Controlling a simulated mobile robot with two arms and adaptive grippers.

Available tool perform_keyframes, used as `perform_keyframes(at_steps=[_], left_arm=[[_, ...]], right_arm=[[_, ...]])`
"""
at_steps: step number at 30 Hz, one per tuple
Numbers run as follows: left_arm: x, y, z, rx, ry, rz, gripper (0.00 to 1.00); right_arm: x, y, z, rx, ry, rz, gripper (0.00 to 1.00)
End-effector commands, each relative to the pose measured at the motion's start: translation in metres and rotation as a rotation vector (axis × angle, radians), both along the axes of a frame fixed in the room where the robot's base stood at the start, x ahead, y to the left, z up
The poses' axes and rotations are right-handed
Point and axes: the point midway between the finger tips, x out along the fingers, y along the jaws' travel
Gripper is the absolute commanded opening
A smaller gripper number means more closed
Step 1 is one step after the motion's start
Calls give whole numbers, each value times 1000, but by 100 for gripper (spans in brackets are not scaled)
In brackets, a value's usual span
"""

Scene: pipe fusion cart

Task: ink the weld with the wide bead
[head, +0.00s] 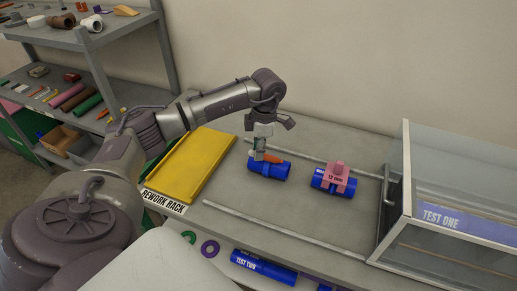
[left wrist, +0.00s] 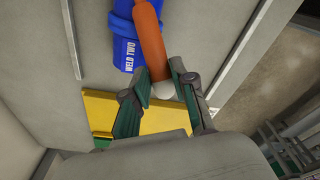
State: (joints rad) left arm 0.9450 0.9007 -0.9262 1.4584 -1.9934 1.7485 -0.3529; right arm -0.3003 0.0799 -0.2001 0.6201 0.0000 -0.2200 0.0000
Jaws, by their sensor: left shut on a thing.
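My left gripper (head: 259,151) is shut on an orange marker (head: 270,158), right at the left blue pipe. My right gripper is not in view.
A yellow rework rack (head: 200,165) lies left of the pipes. A glass-sided TEST ONE case (head: 440,217) stands at the right. A rail (head: 275,231) runs along the bench front. Below are a TEST TWO cylinder (head: 263,268) and rings (head: 210,248). Shelves (head: 85,43) stand back left.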

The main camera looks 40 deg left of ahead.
Motion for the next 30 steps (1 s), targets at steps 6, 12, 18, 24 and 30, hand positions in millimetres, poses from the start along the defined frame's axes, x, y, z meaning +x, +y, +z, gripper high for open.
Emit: perform_keyframes(at_steps=[6, 12, 18, 24, 30], left_arm=[[0, 0, 2, 0, 0, 0, 0], [0, 0, 15, 0, -1, 0, 0], [0, 0, 31, 1, -1, 0, 0], [0, 0, 47, 1, -1, 1, 0], [0, 0, 63, -1, -1, 1, 0]], right_arm=[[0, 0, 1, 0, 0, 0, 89], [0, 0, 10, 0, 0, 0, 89], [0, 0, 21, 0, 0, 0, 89], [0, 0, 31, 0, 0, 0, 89], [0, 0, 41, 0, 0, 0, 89]])
